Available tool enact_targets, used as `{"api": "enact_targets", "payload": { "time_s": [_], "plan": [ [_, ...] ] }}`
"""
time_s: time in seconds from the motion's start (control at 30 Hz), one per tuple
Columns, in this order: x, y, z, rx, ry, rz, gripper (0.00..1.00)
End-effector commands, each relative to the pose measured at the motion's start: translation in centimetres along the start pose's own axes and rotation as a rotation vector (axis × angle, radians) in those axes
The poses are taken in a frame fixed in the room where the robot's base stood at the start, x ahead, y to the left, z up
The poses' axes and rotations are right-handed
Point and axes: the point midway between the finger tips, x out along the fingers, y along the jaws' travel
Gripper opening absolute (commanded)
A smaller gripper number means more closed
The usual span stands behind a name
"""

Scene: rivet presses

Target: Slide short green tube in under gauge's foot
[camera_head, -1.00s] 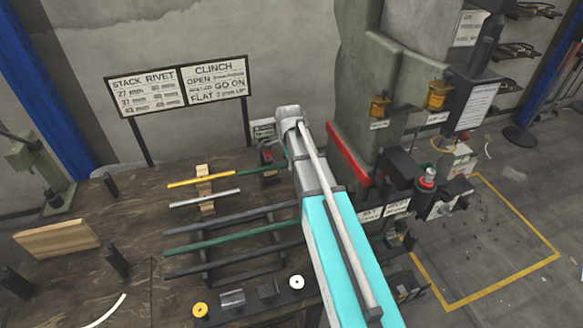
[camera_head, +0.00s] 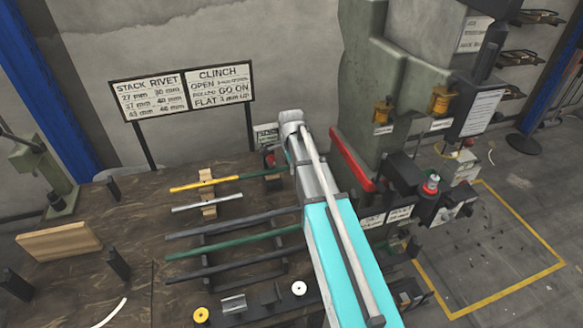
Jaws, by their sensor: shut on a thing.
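A short green tube (camera_head: 255,176) lies at the back of the bench, roughly in line with a yellow tube (camera_head: 190,187). Its right end runs toward a small dark and red device (camera_head: 269,160), which may be the gauge. My arm covers that end and part of the device, so I cannot tell whether the tube is under a foot. My gripper is hidden behind my own arm. What it holds cannot be seen.
A grey tube (camera_head: 207,201) lies on the wooden holder beside the yellow one. A rack carries a long green tube (camera_head: 232,242) between dark bars. Dark posts (camera_head: 117,262) stand at left. The green press (camera_head: 375,90) with its red bar (camera_head: 351,160) rises close right of my arm.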

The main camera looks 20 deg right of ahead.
Motion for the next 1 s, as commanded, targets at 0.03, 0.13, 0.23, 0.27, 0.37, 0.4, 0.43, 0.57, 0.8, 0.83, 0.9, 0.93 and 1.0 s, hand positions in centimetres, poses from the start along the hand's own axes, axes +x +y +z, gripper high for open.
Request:
{"api": "enact_targets", "payload": {
  "time_s": [0.03, 0.13, 0.23, 0.27, 0.37, 0.4, 0.43, 0.57, 0.8, 0.83, 0.9, 0.93, 1.0],
  "plan": [
    [0.15, 0.0, 0.0, 0.0, 0.0, 0.0, 0.0],
    [0.3, 0.0, -0.01, 0.0, 0.0, 0.0, 0.0],
    [0.38, 0.0, -0.01, 0.0, 0.0, 0.0, 0.27],
    [0.33, 0.01, -0.01, 0.0, 0.0, 0.0, 0.32],
    [0.31, 0.0, -0.01, 0.0, 0.0, 0.0, 0.51],
    [0.31, 0.0, -0.01, 0.0, 0.0, 0.0, 0.58],
    [0.31, 0.0, -0.01, 0.0, 0.0, 0.0, 0.64],
    [0.31, 0.0, -0.01, 0.0, 0.0, 0.0, 0.65],
    [0.32, 0.0, -0.01, 0.0, 0.0, 0.0, 0.65],
    [0.32, 0.0, -0.01, 0.0, 0.0, 0.0, 0.65],
    [0.32, 0.0, -0.01, 0.0, 0.0, 0.0, 0.65],
    [0.32, 0.0, -0.01, 0.0, 0.0, 0.0, 0.65],
    [0.32, 0.0, -0.01, 0.0, 0.0, 0.0, 0.65]
  ]
}}
